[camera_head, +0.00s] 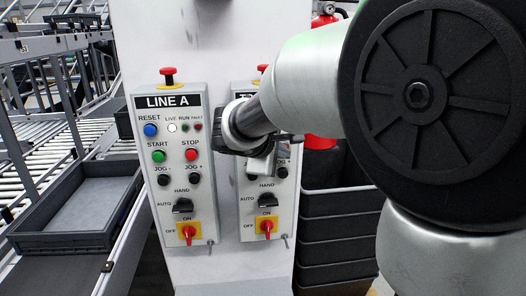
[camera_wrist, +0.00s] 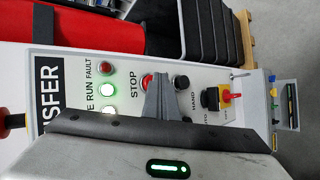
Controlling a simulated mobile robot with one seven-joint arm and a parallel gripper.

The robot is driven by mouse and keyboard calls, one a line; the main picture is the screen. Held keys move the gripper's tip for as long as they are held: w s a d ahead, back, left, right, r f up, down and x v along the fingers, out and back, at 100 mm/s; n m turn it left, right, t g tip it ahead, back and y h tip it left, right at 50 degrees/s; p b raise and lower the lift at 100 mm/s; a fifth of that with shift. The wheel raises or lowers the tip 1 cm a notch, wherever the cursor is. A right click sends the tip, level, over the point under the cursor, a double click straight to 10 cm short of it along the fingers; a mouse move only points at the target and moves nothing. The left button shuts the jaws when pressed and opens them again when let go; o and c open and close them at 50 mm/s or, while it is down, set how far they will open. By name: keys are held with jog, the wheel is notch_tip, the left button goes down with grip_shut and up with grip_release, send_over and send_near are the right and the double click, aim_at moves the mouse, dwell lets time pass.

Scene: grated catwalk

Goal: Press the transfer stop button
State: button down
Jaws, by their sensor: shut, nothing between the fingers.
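The transfer panel (camera_head: 254,210) is the right one of two grey control boxes in the head view; my arm covers its upper half. In the wrist view its label reads "SFER" (camera_wrist: 50,92), the rest cut off. The red stop button (camera_wrist: 147,81) sits beside the printed word STOP, partly hidden by my fingers. My gripper (camera_wrist: 163,80) is shut and empty, its tips over or right beside that button. I cannot tell whether they touch it. In the head view my gripper (camera_head: 268,163) is in front of the panel and hides the button.
The LINE A panel (camera_head: 174,165) stands just left, with its own red stop button (camera_head: 191,155). A black button (camera_wrist: 181,82), a black selector (camera_wrist: 210,98) and a red-yellow switch (camera_wrist: 226,97) lie near my fingers. Dark stacked crates (camera_head: 335,235) stand at right.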

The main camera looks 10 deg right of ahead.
jog(key=shift+w, duration=0.25)
jog(key=shift+s, duration=0.1)
dwell(0.4)
jog(key=shift+s+b, duration=0.5)
jog(key=shift+s, duration=0.6)
jog(key=shift+s+b, duration=0.8)
jog(key=shift+s, duration=1.75)
